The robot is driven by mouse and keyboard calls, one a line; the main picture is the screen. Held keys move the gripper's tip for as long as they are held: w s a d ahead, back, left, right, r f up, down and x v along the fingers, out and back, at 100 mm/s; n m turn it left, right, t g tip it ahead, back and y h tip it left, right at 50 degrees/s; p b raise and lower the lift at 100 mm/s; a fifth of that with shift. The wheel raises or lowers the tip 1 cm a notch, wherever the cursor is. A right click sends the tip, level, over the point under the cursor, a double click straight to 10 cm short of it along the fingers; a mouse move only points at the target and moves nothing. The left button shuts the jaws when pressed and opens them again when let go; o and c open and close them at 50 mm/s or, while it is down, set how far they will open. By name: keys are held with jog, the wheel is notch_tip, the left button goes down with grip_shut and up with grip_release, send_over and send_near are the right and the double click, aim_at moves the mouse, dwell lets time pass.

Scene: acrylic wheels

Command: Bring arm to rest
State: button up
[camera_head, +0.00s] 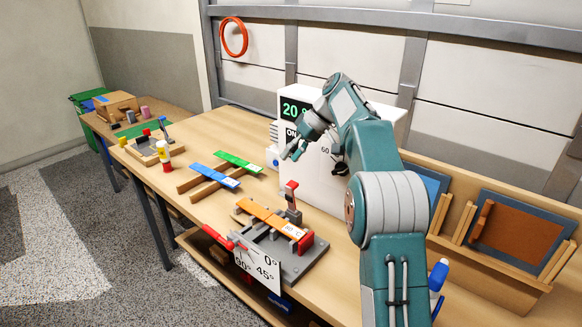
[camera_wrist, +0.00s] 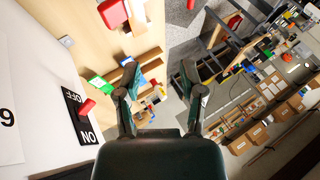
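My arm, teal and grey, rises at the right of the head view and bends over to the left. My gripper (camera_head: 292,152) hangs in the air in front of the white machine (camera_head: 320,178), above the table. In the wrist view my gripper (camera_wrist: 160,92) has its two fingers spread apart, with nothing between them. The red switch lever (camera_wrist: 87,107) on its black OFF/ON plate is at the left of the wrist view, apart from the fingers.
A grey angle jig (camera_head: 290,262) with an orange strip (camera_head: 265,217) stands near the table's front edge. Blue (camera_head: 214,176) and green (camera_head: 238,162) strips lie on wooden bars. Framed boards (camera_head: 515,232) stand at the right. A red ring (camera_head: 234,37) hangs on the wall.

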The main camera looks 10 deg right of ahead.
jog(key=shift+s+a+r, duration=0.1)
jog(key=shift+a, duration=0.15)
jog(key=s+a+r+m+t+h, duration=0.1)
jog(key=s+a+r+m+h, duration=0.1)
jog(key=s, duration=0.7)
jog(key=s+a+r+m+t+h, duration=0.1)
jog(key=s+r+m+h, duration=0.15)
jog(key=s, duration=0.65)
jog(key=s+f+t+h, duration=0.1)
jog(key=s+f, duration=0.4)
jog(key=s, duration=0.5)
jog(key=s+f+m+t+h, duration=0.1)
jog(key=s+f, duration=0.4)
jog(key=s, duration=0.5)
jog(key=shift+d+t+h, duration=0.35)
jog(key=shift+t, duration=0.15)
